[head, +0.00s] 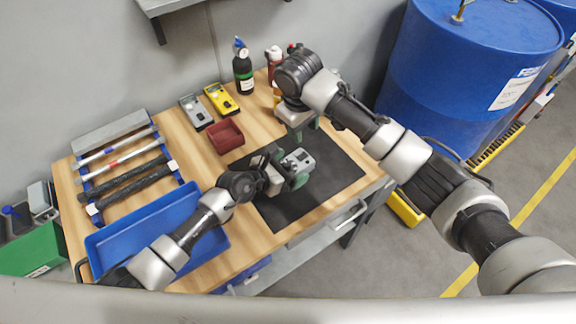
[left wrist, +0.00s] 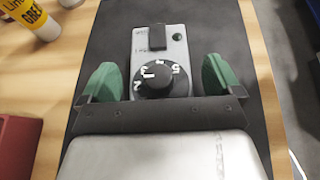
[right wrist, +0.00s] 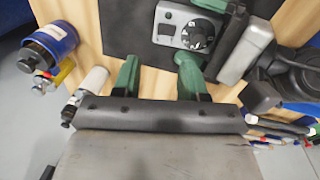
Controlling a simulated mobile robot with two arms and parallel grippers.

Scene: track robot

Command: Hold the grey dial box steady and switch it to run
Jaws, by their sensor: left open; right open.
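The grey dial box (head: 301,158) lies on the black mat (head: 338,172). In the left wrist view, the box (left wrist: 175,48) shows a black numbered dial (left wrist: 160,77), a black switch (left wrist: 157,37) and a dark green round spot. The switch lettering is too small to read. My left gripper (head: 284,172) is open at the box. Its green fingers (left wrist: 158,78) stand on either side of the dial end, with gaps visible. My right gripper (head: 302,126) is open and empty, above the table behind the box. The right wrist view shows the box (right wrist: 178,27) beyond its fingers (right wrist: 160,72).
A dark red bin (head: 224,137), a grey meter (head: 195,112) and a yellow meter (head: 220,99) stand left of the mat. Bottles (head: 243,68) stand at the back. A blue tray (head: 150,228) and a rack of rods (head: 122,165) fill the left. The mat's right part is clear.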

